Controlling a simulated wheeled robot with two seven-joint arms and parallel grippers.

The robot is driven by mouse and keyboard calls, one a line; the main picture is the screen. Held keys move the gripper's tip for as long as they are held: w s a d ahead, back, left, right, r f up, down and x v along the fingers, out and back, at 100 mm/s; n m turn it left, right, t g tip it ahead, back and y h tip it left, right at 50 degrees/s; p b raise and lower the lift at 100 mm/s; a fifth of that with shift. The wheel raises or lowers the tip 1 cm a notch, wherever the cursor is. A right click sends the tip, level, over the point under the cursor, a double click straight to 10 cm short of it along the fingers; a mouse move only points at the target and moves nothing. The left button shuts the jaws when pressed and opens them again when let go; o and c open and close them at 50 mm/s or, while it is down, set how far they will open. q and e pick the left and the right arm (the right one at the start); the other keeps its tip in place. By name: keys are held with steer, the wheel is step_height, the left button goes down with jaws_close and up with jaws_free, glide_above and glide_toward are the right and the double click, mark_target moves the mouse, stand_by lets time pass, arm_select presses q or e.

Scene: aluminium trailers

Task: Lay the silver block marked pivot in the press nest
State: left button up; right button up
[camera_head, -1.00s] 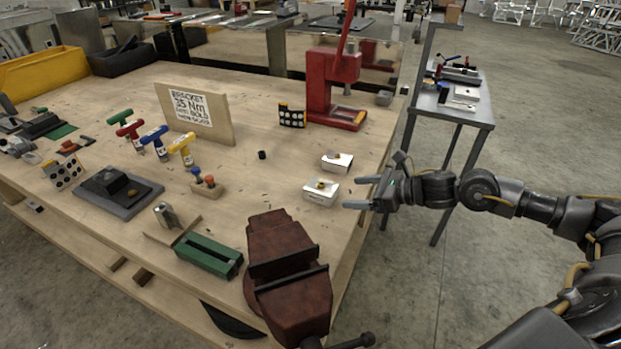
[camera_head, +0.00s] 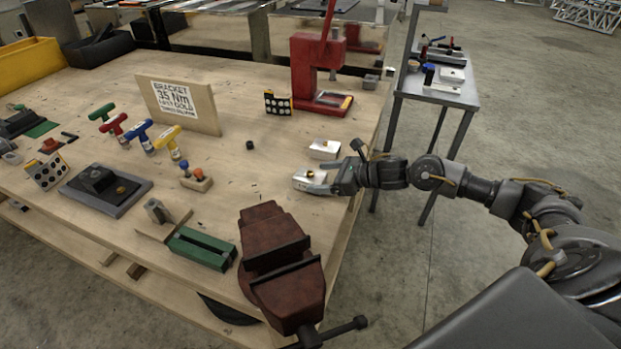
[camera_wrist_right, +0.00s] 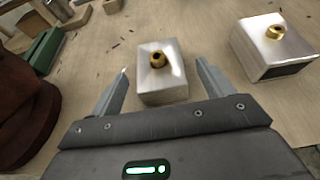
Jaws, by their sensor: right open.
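Two silver blocks with brass fittings on top lie near the bench's right edge. The nearer block (camera_head: 303,176) is between the fingers of my right gripper (camera_head: 318,180), which is open; in the right wrist view this block (camera_wrist_right: 162,88) sits between the spread fingertips (camera_wrist_right: 160,72), with gaps on both sides. The farther block (camera_head: 324,149) lies just behind it and shows at the right of the wrist view (camera_wrist_right: 270,62). I cannot read a pivot mark on either. The red press (camera_head: 318,72) stands at the back right; its nest cannot be made out clearly. My left gripper is not in view.
A dark red vise (camera_head: 280,262) stands at the bench's front. A grey side table (camera_head: 440,88) is beyond the right edge. Bench between blocks and press is mostly clear.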

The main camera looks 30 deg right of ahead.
mark_target(317, 177)
steer(key=p+x, duration=0.1)
steer(key=x, duration=0.3)
steer(key=shift+w+a+f, duration=0.1)
steer(key=shift+c, duration=0.4)
steer(key=c, duration=1.2)
